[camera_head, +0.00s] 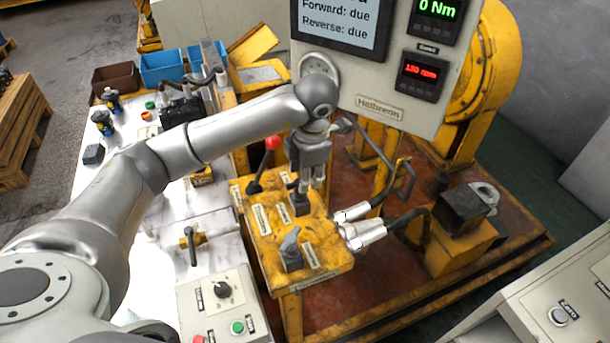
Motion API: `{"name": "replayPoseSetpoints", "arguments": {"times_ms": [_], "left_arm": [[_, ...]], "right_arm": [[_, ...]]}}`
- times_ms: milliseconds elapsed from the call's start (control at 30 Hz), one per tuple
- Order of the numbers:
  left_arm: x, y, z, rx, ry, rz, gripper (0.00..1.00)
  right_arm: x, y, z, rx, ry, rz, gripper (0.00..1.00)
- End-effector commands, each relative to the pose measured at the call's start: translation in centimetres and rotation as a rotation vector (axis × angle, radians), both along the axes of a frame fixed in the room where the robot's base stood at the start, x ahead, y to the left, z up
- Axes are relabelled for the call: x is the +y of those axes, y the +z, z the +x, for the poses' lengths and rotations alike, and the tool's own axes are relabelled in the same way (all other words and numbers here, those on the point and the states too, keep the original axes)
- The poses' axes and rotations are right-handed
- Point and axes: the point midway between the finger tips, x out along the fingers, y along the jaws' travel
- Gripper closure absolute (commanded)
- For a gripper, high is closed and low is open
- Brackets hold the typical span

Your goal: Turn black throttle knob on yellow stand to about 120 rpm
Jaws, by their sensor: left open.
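The yellow stand (330,262) is in the middle of the head view, with labels on its worn top. A black knob (300,205) stands on it, directly below my left gripper (309,186). The gripper points down, open, with its fingertips at or just above the knob; I cannot tell whether they touch it. A grey selector knob (291,250) sits nearer on the same top, and a red-balled lever (272,144) stands at its back left. The red readout (422,73) on the panel appears to show 150 rpm. My right gripper is not in view.
Two silver hose couplings (361,235) lie at the stand's right edge. The grey display panel (395,100) hangs close behind my left wrist. A white bench (205,262) with a valve handle (191,240) and a control box (222,305) is at left.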

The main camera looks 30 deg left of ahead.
Motion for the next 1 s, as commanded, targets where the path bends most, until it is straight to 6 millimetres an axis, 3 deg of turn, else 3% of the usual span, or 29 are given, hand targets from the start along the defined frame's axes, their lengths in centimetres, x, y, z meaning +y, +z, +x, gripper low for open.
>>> {"name": "replayPoseSetpoints", "arguments": {"times_ms": [200, 567, 867, 1000], "left_arm": [[0.4, -2.5, 0.3, 0.001, 0.000, 0.000, 0.59], [0.4, -3.1, 0.4, -0.001, 0.000, -0.001, 0.59], [0.4, -3.1, 0.4, -0.001, 0.000, -0.001, 0.96], [0.4, -3.2, 0.4, -0.002, -0.014, -0.001, 0.96]], "right_arm": [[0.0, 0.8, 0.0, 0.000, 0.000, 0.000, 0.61], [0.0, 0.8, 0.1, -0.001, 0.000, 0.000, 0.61], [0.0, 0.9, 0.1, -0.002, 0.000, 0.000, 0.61], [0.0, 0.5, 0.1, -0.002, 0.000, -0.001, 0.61]]}}
